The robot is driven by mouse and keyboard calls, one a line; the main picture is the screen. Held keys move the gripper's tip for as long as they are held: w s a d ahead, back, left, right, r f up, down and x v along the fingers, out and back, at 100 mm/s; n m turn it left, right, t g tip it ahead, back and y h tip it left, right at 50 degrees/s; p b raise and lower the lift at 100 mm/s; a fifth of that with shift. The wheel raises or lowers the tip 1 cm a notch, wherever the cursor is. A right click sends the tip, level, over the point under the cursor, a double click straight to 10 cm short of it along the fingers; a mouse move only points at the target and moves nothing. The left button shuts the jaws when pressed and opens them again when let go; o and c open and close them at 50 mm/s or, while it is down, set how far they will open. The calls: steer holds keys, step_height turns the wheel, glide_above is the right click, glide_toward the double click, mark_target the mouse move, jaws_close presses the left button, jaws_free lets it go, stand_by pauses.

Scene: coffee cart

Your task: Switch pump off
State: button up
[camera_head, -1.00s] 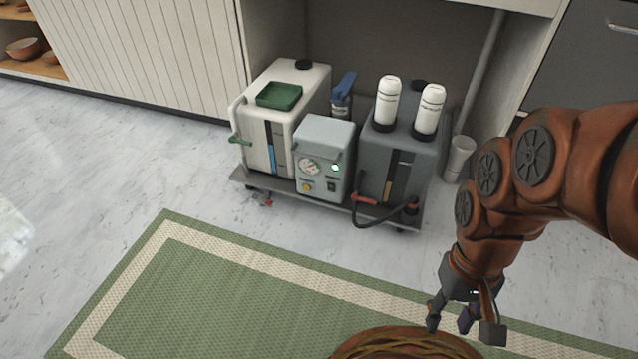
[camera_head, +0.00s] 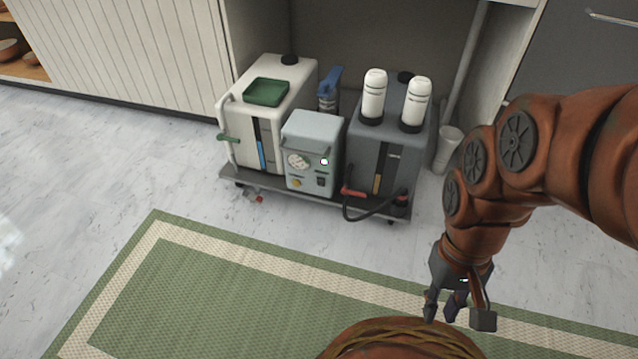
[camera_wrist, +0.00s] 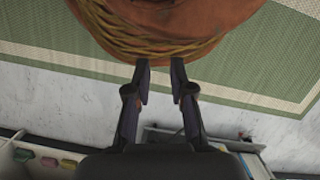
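The pump is probably the small grey-blue box (camera_head: 313,150) in the middle of a low cart on the floor. Its front has a round gauge (camera_head: 298,161), a bright lit lamp (camera_head: 324,161), a yellow knob (camera_head: 296,183) and a small dark switch (camera_head: 320,181). The switch position is too small to tell. My gripper (camera_head: 457,312) hangs low over the rug, to the right and in front of the cart, well apart from the box. In the wrist view its two fingers (camera_wrist: 160,76) are parted with nothing between them.
On the cart (camera_head: 262,193), a white tank (camera_head: 240,122) stands left of the box and a dark grey tank (camera_head: 403,143) right, with a black hose (camera_head: 370,217) in front. A green rug (camera_head: 220,300) covers the near floor. Cabinet walls enclose the cart's back.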

steer(key=shift+g, duration=0.4)
steer(key=r+p, duration=0.3)
steer(key=r, duration=0.1)
steer(key=s+r+p, duration=0.1)
steer(key=r+p, duration=0.3)
steer(key=s+r+p, duration=0.1)
steer(key=r+p, duration=0.3)
steer(key=shift+s+r, duration=0.1)
steer(key=shift+r, duration=0.05)
jaws_close()
steer(key=shift+s+r+p, duration=0.2)
steer(key=shift+r+p, duration=0.05)
steer(key=shift+p, duration=0.15)
steer(key=shift+a, duration=0.15)
